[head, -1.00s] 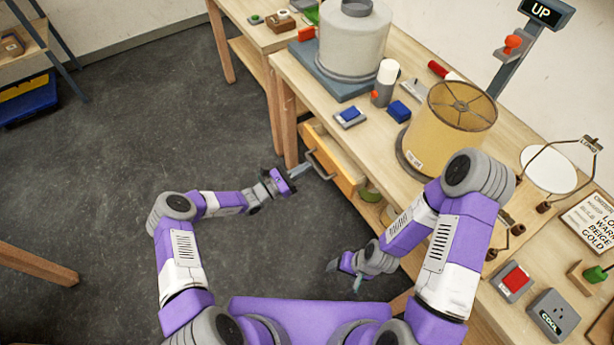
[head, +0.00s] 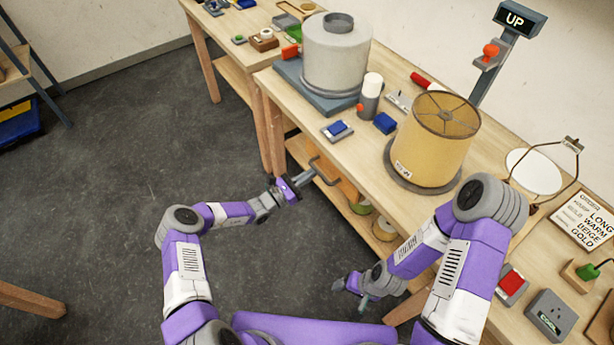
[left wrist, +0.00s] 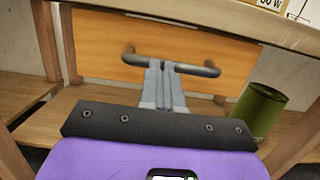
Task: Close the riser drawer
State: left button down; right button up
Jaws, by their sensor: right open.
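The riser drawer's orange-brown wooden front (head: 346,187) is under the bench top in the head view, partly hidden by the bench edge and my gripper. Its inside does not show. In the left wrist view the drawer front (left wrist: 105,45) faces me, with a grey bar handle (left wrist: 197,70) across it. My left gripper (head: 306,177) is at the handle. Its two fingers (left wrist: 164,75) are together, side by side, with their tips at the middle of the bar, not visibly wrapped around it. My right gripper (head: 362,298) is low near the bench's front, open and away from the drawer.
On the bench (head: 300,122) stand a grey drum (head: 336,55), a yellow lampshade (head: 436,140) and a blue block (head: 385,123). A green roll (left wrist: 256,110) sits on the lower shelf beside the drawer. The floor (head: 110,190) at left is clear.

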pick_arm(q)
jog(key=p+v, duration=0.1)
jog(key=v, duration=1.3)
jog(key=shift+p, duration=0.35)
jog(key=shift+d, duration=0.1)
jog(key=s+d+f+m+g+y, duration=0.2)
jog(key=s+d+f+m+g, duration=0.1)
jog(key=s+d+m+g, duration=0.4)
jog(key=s+d+f+m+g+y, duration=0.1)
jog(key=s+d+f+m+g, duration=0.35)
jog(key=s, duration=0.45)
jog(key=s+a+r+m+y, duration=0.2)
jog(key=s+m+y, duration=0.2)
jog(key=s+m, duration=0.1)
jog(key=s+a+r+m+y, duration=0.1)
jog(key=s+a+m+y, duration=0.2)
jog(key=s+m+y, duration=0.1)
jog(key=shift+s+r+m+g+p, duration=0.4)
jog(key=shift+s+m+g, duration=0.1)
jog(key=shift+m, duration=0.85)
